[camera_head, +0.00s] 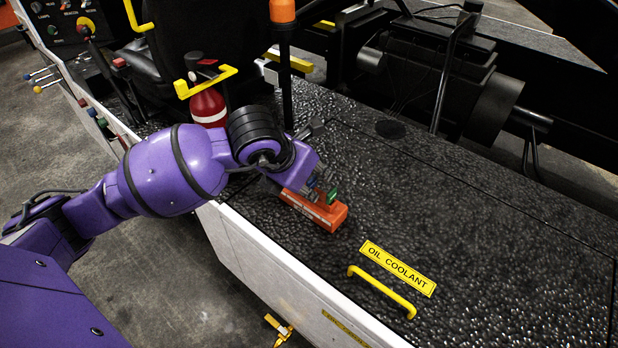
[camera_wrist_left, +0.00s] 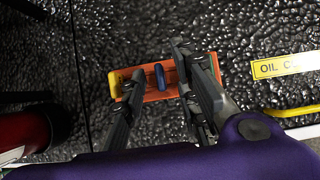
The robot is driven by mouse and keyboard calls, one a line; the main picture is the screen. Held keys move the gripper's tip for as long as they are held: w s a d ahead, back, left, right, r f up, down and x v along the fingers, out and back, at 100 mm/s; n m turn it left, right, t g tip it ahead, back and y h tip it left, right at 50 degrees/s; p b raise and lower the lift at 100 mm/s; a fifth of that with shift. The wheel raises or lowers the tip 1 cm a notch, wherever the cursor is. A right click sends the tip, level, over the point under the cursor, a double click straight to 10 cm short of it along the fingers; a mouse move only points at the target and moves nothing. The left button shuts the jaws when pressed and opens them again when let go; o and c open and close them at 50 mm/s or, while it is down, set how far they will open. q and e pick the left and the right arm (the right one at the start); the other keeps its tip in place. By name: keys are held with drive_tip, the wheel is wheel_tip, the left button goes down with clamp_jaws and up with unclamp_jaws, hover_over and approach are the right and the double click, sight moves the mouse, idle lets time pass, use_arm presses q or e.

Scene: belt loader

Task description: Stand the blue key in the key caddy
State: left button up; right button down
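The orange key caddy (camera_head: 322,214) lies on the black textured deck near its front edge. It also shows below my left gripper in the left wrist view (camera_wrist_left: 172,76). The blue key (camera_wrist_left: 160,77) shows over the middle of the caddy, between the fingers; I cannot tell how deep it sits. My left gripper (camera_wrist_left: 157,79) is open, with a finger on each side of the key and gaps between. In the head view my left gripper (camera_head: 318,182) is over the caddy and partly hides it. A green piece (camera_head: 332,194) shows at the caddy. My right gripper is out of view.
A red fire extinguisher (camera_head: 208,106) stands behind my left arm. A yellow handle (camera_head: 382,290) and an OIL COOLANT label (camera_head: 398,268) are right of the caddy. An orange-topped post (camera_head: 284,60) rises behind. The deck to the right is clear.

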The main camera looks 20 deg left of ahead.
use_arm(q)
drive_tip(key=v, duration=1.2)
